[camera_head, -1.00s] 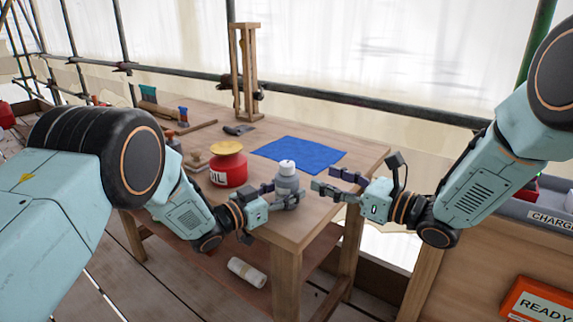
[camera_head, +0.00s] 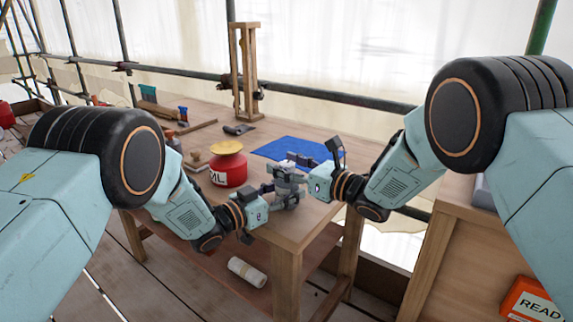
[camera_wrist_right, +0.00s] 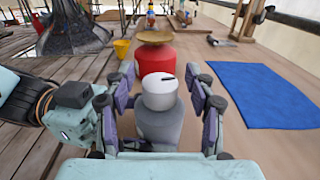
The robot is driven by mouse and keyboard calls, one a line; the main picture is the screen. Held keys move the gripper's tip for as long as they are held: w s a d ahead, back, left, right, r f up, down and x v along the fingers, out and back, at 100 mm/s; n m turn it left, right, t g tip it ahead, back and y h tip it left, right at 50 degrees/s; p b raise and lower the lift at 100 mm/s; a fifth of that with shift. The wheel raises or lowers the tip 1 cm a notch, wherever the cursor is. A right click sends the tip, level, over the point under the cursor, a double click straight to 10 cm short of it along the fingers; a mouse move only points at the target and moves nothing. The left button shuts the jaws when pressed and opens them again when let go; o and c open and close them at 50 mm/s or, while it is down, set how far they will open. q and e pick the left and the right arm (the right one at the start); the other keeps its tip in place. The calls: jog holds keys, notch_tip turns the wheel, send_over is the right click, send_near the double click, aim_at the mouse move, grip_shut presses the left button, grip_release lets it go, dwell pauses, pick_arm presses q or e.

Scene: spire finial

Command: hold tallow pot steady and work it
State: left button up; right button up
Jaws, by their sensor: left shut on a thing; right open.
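The tallow pot (camera_head: 287,201) is a small grey pot standing upright near the right front corner of the wooden bench (camera_head: 270,228). The right wrist view shows its grey body (camera_wrist_right: 160,124) and white lid (camera_wrist_right: 159,92) with a dark slot on top. My left gripper (camera_head: 274,190) is shut on the pot's body from the left. My right gripper (camera_head: 298,168) is open above the pot; in the right wrist view its fingers (camera_wrist_right: 160,82) stand on both sides of the lid, with small gaps. In the head view the lid is hidden behind the right gripper.
A red pot (camera_head: 228,172) with a yellow top stands close behind and left of the tallow pot. A blue cloth (camera_head: 272,150) lies flat behind my right gripper. A wooden tower (camera_head: 247,75) stands at the back. A white roll (camera_head: 247,271) lies below the bench top.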

grip_shut()
dwell(0.7)
